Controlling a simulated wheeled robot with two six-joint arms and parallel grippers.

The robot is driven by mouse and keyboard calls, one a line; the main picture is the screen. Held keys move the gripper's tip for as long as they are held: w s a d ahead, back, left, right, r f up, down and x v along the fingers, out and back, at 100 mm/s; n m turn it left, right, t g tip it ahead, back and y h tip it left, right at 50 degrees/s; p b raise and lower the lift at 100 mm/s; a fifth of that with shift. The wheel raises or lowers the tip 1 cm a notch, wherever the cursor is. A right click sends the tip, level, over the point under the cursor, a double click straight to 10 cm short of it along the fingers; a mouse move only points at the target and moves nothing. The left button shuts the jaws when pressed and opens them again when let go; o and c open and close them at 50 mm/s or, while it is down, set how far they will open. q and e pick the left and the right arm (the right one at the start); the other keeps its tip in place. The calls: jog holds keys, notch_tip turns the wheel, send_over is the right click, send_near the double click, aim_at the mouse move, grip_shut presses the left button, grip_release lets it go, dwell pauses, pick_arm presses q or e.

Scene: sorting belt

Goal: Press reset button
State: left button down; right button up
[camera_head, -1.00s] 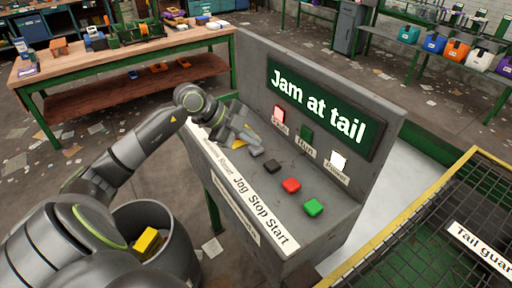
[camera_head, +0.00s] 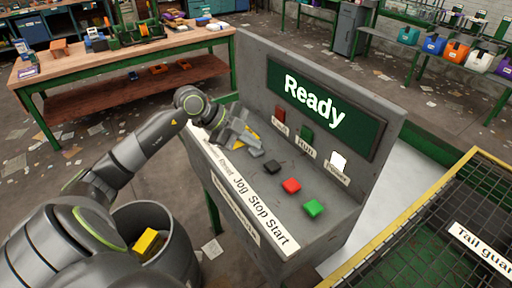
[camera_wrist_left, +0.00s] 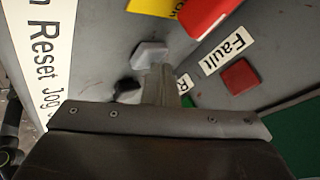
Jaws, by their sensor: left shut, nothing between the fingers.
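The grey reset button (camera_head: 256,153) is on the sloped panel of the grey console, at the left end of the button row. It also shows in the left wrist view (camera_wrist_left: 150,50), just beyond the fingertips. My left gripper (camera_head: 250,141) is shut and empty, right at the reset button; I cannot tell whether it touches it. Its fingers also show in the left wrist view (camera_wrist_left: 160,82). The display (camera_head: 322,108) reads "Ready". The fault lamp (camera_head: 280,117) is dark red. My right gripper is not in view.
The black jog button (camera_head: 272,167), red stop button (camera_head: 291,186) and green start button (camera_head: 313,207) run along the panel. A red part (camera_wrist_left: 208,14) on a yellow plate (camera_wrist_left: 155,7) lies close to the fingers. A yellow-framed mesh guard (camera_head: 430,225) stands right of the console.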

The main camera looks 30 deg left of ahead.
aim_at(251, 149)
pick_arm(q)
jog(key=shift+r+p, duration=0.75)
jog(key=shift+r, duration=0.15)
notch_tip(251, 149, up, 5)
jog(key=p, duration=0.4)
jog(key=shift+a, duration=0.15)
dwell(0.6)
